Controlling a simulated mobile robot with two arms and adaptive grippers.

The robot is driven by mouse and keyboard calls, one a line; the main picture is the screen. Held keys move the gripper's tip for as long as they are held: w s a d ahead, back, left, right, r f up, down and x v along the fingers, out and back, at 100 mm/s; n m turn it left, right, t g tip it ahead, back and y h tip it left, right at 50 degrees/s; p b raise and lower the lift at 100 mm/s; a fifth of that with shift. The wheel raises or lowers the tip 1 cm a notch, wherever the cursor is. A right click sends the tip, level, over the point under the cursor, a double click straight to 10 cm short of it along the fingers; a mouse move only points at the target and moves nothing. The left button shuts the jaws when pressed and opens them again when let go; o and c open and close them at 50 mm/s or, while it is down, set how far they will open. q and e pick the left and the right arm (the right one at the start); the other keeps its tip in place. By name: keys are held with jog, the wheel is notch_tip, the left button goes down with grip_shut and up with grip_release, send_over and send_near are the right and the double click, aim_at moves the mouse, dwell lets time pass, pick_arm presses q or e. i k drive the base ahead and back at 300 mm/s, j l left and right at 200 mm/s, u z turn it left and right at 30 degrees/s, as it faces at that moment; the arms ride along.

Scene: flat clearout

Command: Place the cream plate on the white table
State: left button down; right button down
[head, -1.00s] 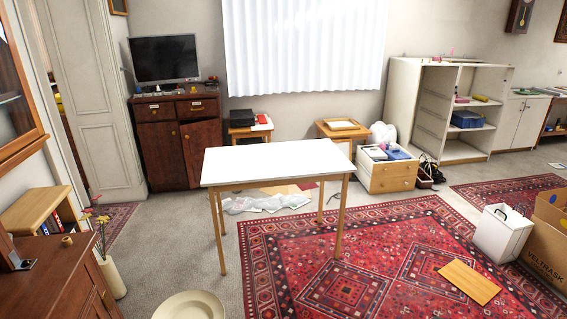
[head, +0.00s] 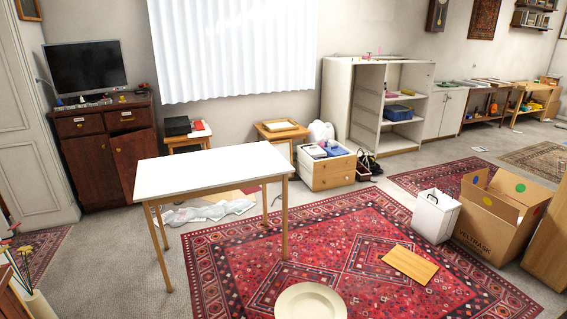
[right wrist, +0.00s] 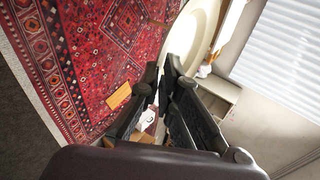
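The cream plate (head: 310,302) is at the bottom middle of the head view, over the red rug and partly cut off by the lower edge. In the right wrist view the plate (right wrist: 185,35) is at the top, at the tips of my right gripper (right wrist: 162,66). The fingers are close together on its rim. The white table (head: 212,168) stands left of centre in the head view, farther away than the plate, with a bare top. My left gripper is in neither current view.
A wooden board (head: 410,264) lies on the red rug (head: 345,235). A white bin (head: 436,216) and a large cardboard box (head: 495,218) stand at the right. A drawer unit (head: 327,170) stands behind the table. Rug space in front of the table is open.

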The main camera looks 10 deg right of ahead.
aim_at(194, 174)
jog(key=i+j+z, duration=0.9)
jog(key=i+j, duration=0.3)
jog(key=j, duration=0.15)
jog(key=i+j, duration=0.25)
jog(key=j, duration=0.2)
jog(key=i+j, duration=0.3)
jog(key=j, duration=0.15)
jog(key=i+j, duration=0.25)
jog(key=j, duration=0.2)
jog(key=i+j, duration=0.3)
jog(key=j, duration=0.15)
jog(key=i+j, duration=0.55)
jog(key=j, duration=0.3)
